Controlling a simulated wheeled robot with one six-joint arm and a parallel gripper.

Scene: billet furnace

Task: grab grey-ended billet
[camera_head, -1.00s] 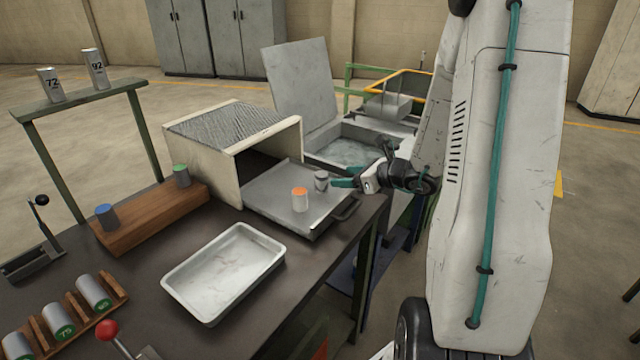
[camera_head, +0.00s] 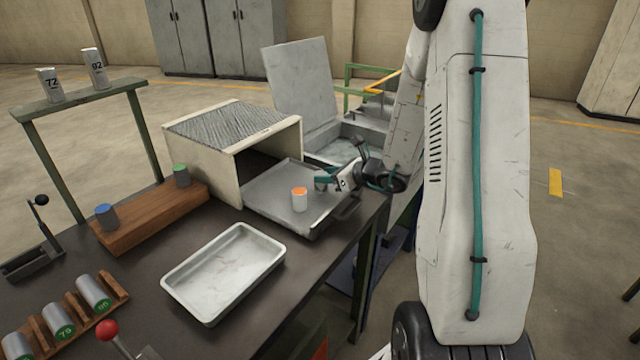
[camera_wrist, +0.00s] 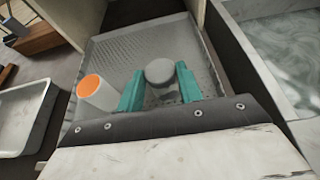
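The grey-ended billet (camera_wrist: 160,76) stands upright on the furnace's pulled-out tray (camera_head: 272,193). In the wrist view it sits between the two teal fingers of my gripper (camera_wrist: 161,88). The fingers are apart on either side of it, and a small gap shows beside it, so the gripper looks open around it. In the head view my gripper (camera_head: 326,180) hides the grey-ended billet. An orange-ended billet (camera_head: 299,200) stands on the same tray just left of the gripper; it also shows in the wrist view (camera_wrist: 94,92).
The box furnace (camera_head: 210,160) is open behind the tray. An empty white pan (camera_head: 217,310) lies on the bench to the left. A quench tank with a raised lid (camera_head: 300,97) stands behind. A wooden block (camera_head: 150,217) bears blue- and green-ended billets.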

